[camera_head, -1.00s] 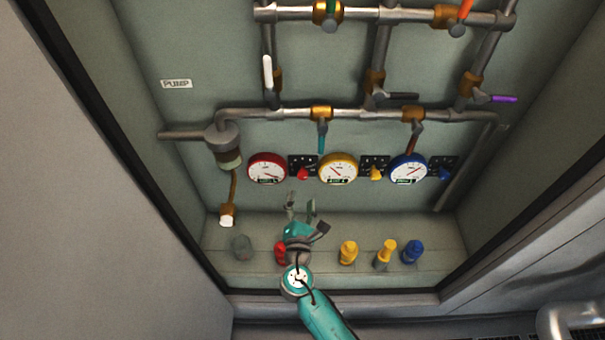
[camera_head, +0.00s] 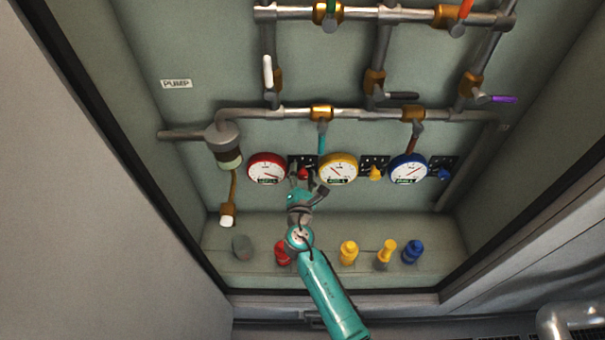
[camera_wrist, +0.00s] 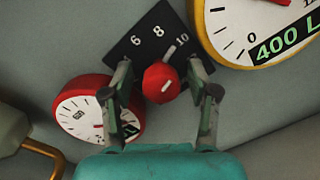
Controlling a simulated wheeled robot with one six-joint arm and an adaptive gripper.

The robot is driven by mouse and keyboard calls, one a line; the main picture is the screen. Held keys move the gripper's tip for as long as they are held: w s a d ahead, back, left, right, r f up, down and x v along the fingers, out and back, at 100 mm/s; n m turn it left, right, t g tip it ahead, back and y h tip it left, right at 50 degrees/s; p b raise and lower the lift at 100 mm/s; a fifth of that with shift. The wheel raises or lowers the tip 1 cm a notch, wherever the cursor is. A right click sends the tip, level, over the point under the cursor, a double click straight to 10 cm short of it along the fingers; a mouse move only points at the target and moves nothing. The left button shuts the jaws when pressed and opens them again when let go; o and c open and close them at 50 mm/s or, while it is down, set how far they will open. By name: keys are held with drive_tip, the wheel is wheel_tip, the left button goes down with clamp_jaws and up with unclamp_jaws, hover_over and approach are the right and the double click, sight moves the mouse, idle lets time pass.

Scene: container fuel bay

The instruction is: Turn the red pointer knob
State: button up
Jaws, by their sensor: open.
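The red pointer knob (camera_wrist: 161,83) sits on a black plate (camera_wrist: 146,45) with white numbers; 6, 8 and 10 show in the wrist view. In the head view the knob (camera_head: 304,173) is between the red gauge (camera_head: 266,168) and the yellow gauge (camera_head: 338,169). My gripper (camera_wrist: 162,84) is open, with one finger on each side of the knob. I cannot tell whether either finger touches it. In the head view my gripper (camera_head: 305,178) is just in front of the plate and hides part of it.
A yellow knob (camera_head: 375,174), a blue gauge (camera_head: 408,169) and a blue knob (camera_head: 444,174) are to the right. Pipes with valve handles run above. A teal handle (camera_head: 322,142) hangs close over my gripper. Several coloured fittings stand on the ledge (camera_head: 330,272) below.

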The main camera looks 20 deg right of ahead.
clamp_jaws()
drive_tip(key=shift+m, duration=0.8)
unclamp_jaws()
drive_tip(key=v, duration=1.2)
